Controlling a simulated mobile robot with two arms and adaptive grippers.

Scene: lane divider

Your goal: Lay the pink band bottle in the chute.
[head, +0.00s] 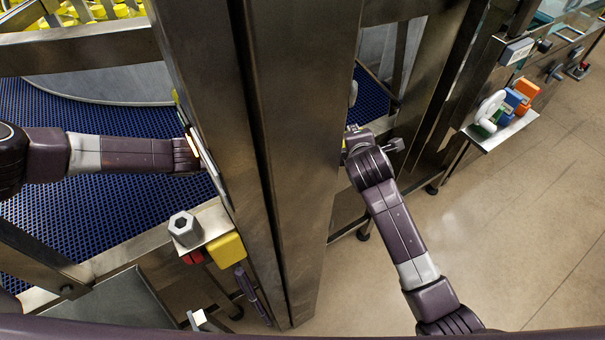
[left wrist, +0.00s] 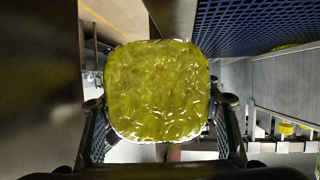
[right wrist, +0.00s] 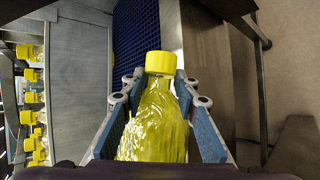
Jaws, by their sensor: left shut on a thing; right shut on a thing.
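In the left wrist view my left gripper (left wrist: 162,128) is shut on a bottle of yellow-green liquid (left wrist: 158,90), its squarish base facing the camera. In the right wrist view my right gripper (right wrist: 160,88) is shut on a yellow-green bottle (right wrist: 155,130), its yellow cap (right wrist: 160,62) pointing away. I cannot tell whether both views show one bottle. In the head view the steel post hides my left fingers, and my right gripper (head: 356,140) is beside the post's right edge. I cannot identify the chute for certain.
The wide steel post (head: 300,130) stands between my arms. Blue mesh belt (head: 50,200) lies left, with a small shelf carrying a grey hex nut (head: 185,228) and yellow block (head: 226,250). Several yellow-capped bottles (right wrist: 35,98) line a grey panel (right wrist: 78,85). Floor (head: 510,220) is open at right.

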